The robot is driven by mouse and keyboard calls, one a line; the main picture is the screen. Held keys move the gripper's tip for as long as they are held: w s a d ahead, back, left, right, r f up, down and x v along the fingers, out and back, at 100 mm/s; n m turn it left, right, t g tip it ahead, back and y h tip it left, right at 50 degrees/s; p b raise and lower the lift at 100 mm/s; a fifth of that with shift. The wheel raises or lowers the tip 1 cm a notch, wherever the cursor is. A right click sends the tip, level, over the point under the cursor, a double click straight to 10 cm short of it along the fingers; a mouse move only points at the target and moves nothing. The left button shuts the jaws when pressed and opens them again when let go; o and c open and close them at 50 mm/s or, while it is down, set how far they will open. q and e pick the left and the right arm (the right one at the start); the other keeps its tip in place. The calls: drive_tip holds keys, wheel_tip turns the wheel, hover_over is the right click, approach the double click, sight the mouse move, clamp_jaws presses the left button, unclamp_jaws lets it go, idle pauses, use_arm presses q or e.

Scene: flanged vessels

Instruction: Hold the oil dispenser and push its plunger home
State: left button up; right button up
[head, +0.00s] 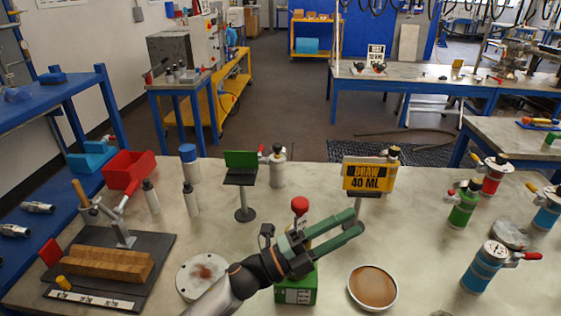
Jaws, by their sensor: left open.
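A device with a red round knob (300,204) on top and a green base (296,292) stands at the front middle of the table; I take it for the oil dispenser, with the knob as its plunger top. The knob is raised on a stem. My left gripper (352,224) has green fingers, spread apart and pointing right, with nothing seen held at the tips. The gripper and wrist cover the device's middle, so I cannot tell whether they touch it. My right gripper is not in view.
A yellow "DRAW 40 ML" sign (367,176) stands behind. A brown-filled dish (373,287) is at the right, a white round plate (201,276) at the left. Green (464,206), red (493,175) and blue (483,268) vessels stand at the right. A dark board (160,262) lies left.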

use_arm(q)
drive_tip(key=s+d+r+m+g+y, duration=0.1)
drive_tip(key=s+d+r+m+g, duration=0.2)
drive_tip(key=m+g, duration=0.8)
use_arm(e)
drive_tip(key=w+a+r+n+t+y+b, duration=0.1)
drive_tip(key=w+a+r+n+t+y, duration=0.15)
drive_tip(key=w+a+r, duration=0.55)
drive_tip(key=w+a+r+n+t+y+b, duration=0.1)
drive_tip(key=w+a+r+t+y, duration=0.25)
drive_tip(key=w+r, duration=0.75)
use_arm(q)
drive_tip(key=w+a+r+m+t+y, duration=0.1)
drive_tip(key=w+a+r+m+y, duration=0.2)
drive_tip(key=a+y, duration=0.4)
drive_tip(key=w+a+r+m+t+y, duration=0.2)
drive_tip(key=w+a+r+m+y, duration=0.2)
drive_tip(key=w+a+m+y, duration=0.2)
drive_tip(key=a+m+y, duration=0.1)
drive_tip(key=a+y, duration=0.1)
drive_tip(key=shift+w+m+y, duration=0.3)
drive_tip(key=shift+y, duration=0.1)
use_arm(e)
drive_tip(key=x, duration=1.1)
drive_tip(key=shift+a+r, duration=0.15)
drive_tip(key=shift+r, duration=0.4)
use_arm(q)
drive_tip(key=shift+a, duration=0.1)
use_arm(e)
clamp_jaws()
